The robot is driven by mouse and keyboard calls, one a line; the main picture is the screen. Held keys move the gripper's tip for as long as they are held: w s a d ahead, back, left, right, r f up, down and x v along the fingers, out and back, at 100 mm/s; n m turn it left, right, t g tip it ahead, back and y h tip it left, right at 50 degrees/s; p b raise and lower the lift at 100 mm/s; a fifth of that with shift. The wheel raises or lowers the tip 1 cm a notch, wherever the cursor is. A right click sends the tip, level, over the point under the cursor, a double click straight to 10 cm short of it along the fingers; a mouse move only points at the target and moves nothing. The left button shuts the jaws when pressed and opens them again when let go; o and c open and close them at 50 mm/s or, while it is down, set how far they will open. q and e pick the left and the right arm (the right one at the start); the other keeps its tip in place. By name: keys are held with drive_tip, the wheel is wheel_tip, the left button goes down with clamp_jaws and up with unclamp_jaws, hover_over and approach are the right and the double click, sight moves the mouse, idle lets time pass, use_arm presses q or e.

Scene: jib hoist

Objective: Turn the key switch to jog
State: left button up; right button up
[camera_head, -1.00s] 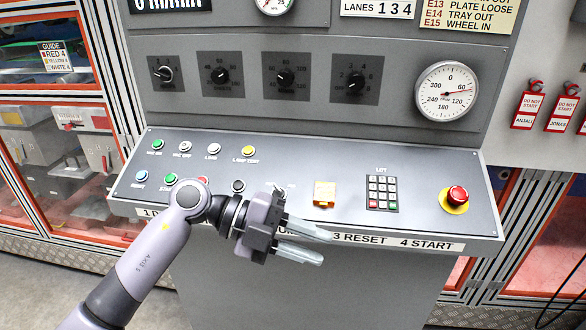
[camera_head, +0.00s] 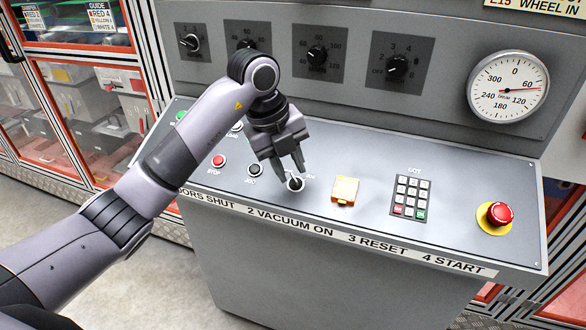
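The key switch (camera_head: 296,184), a small round black switch with a pale key or pointer across it, sits on the sloping console panel (camera_head: 370,215). Small lettering beside it is too small to read surely. My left gripper (camera_head: 291,173) points down just above and behind the key switch. Its two fingers are apart with nothing seen between them, and their tips hide part of the switch's surroundings. I cannot tell whether a fingertip touches the key. My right gripper is not in view.
Left of the key switch are a black button (camera_head: 255,170) and a red stop button (camera_head: 218,160). To its right are a yellow-covered switch (camera_head: 345,190), a keypad (camera_head: 411,197) and a red emergency stop (camera_head: 499,213). Knobs and a dial (camera_head: 508,87) are on the upright panel behind.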

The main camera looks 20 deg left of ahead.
sight(295, 180)
use_arm(q)
drive_tip(key=shift+x, duration=1.2)
drive_tip(key=shift+c, duration=0.3)
clamp_jaws()
